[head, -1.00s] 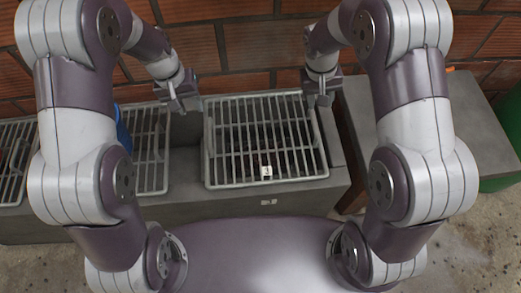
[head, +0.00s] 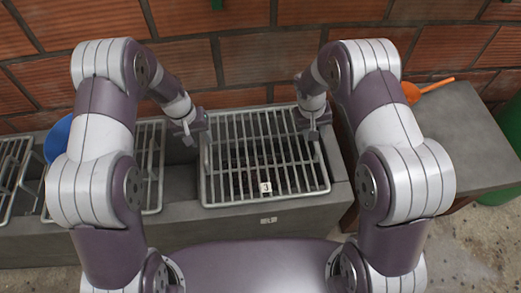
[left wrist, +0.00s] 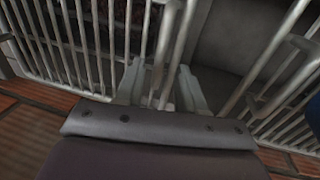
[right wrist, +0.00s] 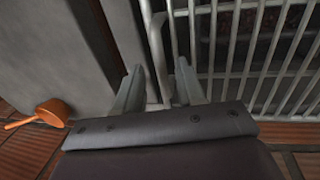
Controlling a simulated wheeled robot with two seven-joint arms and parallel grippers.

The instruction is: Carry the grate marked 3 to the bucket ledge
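The grate marked 3 (head: 244,202) is a light metal rack lying over a concrete trough, with a small white tag (head: 265,188) reading 3 near its front edge. My left gripper (head: 188,138) is at the grate's left side; in the left wrist view its fingers (left wrist: 160,88) are apart, with the grate's side bars (left wrist: 167,45) between them. My right gripper (head: 313,131) is at the grate's right side; in the right wrist view its fingers (right wrist: 158,88) are apart, around the grate's side rail (right wrist: 155,50). Contact with the bars cannot be told.
More grates (head: 150,165) lie on the trough to the left, by a blue round object (head: 58,137). A concrete ledge (head: 455,130) at right holds an orange scoop (head: 412,92). A green bucket (head: 508,125) is at the right edge. A brick wall (head: 260,60) stands behind.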

